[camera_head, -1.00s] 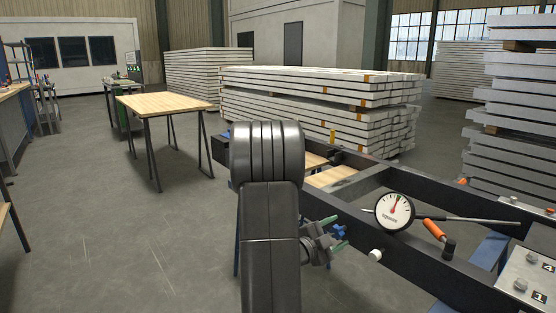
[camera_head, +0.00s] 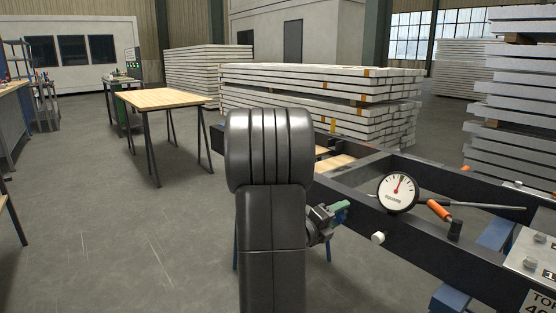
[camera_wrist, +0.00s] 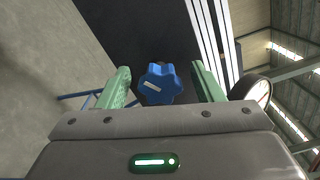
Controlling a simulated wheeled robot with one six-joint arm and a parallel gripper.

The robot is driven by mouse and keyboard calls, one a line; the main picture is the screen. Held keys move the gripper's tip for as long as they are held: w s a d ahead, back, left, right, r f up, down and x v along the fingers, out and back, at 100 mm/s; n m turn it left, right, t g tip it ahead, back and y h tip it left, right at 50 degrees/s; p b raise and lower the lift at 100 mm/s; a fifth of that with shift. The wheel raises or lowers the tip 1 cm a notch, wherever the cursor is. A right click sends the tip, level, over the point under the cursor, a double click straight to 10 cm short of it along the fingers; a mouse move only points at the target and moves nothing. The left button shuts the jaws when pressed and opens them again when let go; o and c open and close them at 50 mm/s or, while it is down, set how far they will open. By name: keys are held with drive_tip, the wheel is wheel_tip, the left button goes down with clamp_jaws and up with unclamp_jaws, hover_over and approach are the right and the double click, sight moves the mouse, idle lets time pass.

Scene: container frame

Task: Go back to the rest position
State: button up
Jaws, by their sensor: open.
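My gripper (camera_wrist: 160,85) is open in the wrist view, with its two green fingers apart. A blue lobed knob (camera_wrist: 156,84) with a white mark shows between and beyond the fingers, against a dark frame face. I cannot tell how far it is from the fingertips. In the head view my gripper (camera_head: 342,208) shows only partly to the right of my dark arm, with a green finger visible.
Stacked panels (camera_head: 320,105) stand behind. A wooden table (camera_head: 165,98) is at the left.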

drive_tip(key=m, duration=0.5)
drive_tip(key=shift+r+m+b, duration=0.1)
drive_tip(key=shift+m+b, duration=0.2)
drive_tip(key=shift+b, duration=0.05)
drive_tip(key=shift+s, duration=0.1)
